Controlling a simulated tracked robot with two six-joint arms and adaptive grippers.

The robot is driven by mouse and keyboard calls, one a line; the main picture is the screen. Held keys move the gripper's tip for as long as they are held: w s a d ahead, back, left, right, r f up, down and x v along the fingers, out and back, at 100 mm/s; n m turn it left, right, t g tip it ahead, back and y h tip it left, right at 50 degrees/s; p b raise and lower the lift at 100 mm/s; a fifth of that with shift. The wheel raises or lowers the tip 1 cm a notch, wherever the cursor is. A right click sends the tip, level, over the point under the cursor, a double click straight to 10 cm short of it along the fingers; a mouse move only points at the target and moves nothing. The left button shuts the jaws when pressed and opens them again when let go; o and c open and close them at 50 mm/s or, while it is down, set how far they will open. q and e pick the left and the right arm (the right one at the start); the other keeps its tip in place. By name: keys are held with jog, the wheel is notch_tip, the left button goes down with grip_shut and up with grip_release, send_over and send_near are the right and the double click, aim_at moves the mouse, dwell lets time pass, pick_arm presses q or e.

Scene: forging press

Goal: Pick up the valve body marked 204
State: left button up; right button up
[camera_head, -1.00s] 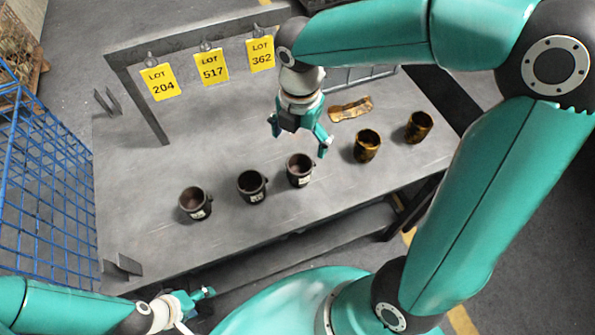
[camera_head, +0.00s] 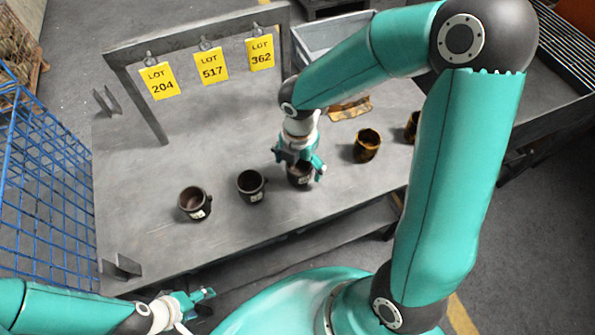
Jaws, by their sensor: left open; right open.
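Three dark valve bodies with small white labels stand in a row on the grey table: the left one (camera_head: 194,203), the middle one (camera_head: 251,186) and the right one (camera_head: 300,176). The label numbers are too small to read. My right gripper (camera_head: 299,173) is open at the right dark valve body, its fingers on either side of the rim and partly hiding it. I cannot tell whether they touch. My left gripper (camera_head: 205,299) is open and empty in front of the table's near edge, low in the picture.
Yellow tags, LOT 204 (camera_head: 159,81), LOT 517 (camera_head: 212,66) and LOT 362 (camera_head: 260,53), hang from a metal frame. Brass-coloured cups (camera_head: 367,146) stand at right, one partly behind my arm. A brown piece (camera_head: 350,109) lies behind them. A blue wire cage (camera_head: 45,185) is at left.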

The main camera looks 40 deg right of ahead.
jog(key=c, duration=1.6)
jog(key=shift+r, duration=0.1)
